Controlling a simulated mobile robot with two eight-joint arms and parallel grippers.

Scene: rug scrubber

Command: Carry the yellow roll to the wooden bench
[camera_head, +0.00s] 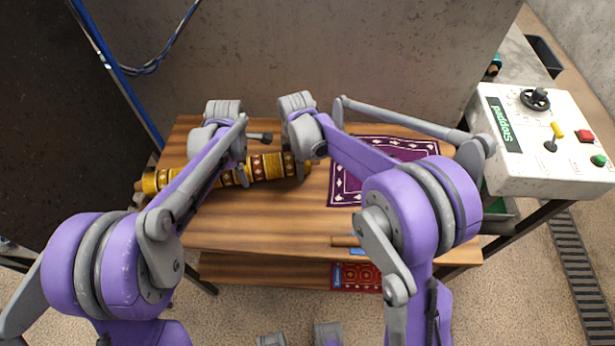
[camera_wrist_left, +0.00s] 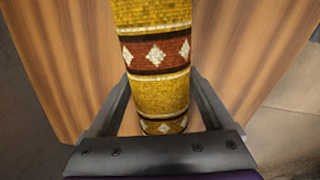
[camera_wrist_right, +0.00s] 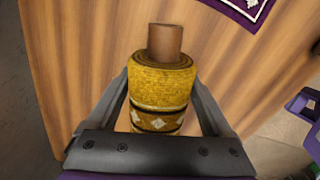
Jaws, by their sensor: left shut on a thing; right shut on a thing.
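The yellow roll (camera_head: 265,167) is a rolled rug with red-brown bands and white diamonds. In the head view it lies crosswise over the left part of the wooden bench (camera_head: 270,225). Whether it touches the top or hangs just above it I cannot tell. My left gripper (camera_wrist_left: 158,100) is shut around the roll (camera_wrist_left: 155,95), with a finger on each side. My right gripper (camera_wrist_right: 162,98) is shut around the roll near its other end, where a brown core (camera_wrist_right: 165,42) sticks out.
A purple patterned rug (camera_head: 345,185) lies flat on the bench's right part. A red rug (camera_head: 350,278) is on the lower shelf. A control box (camera_head: 545,125) stands at the right. A wall is behind and a dark panel at the left. The bench's front middle is clear.

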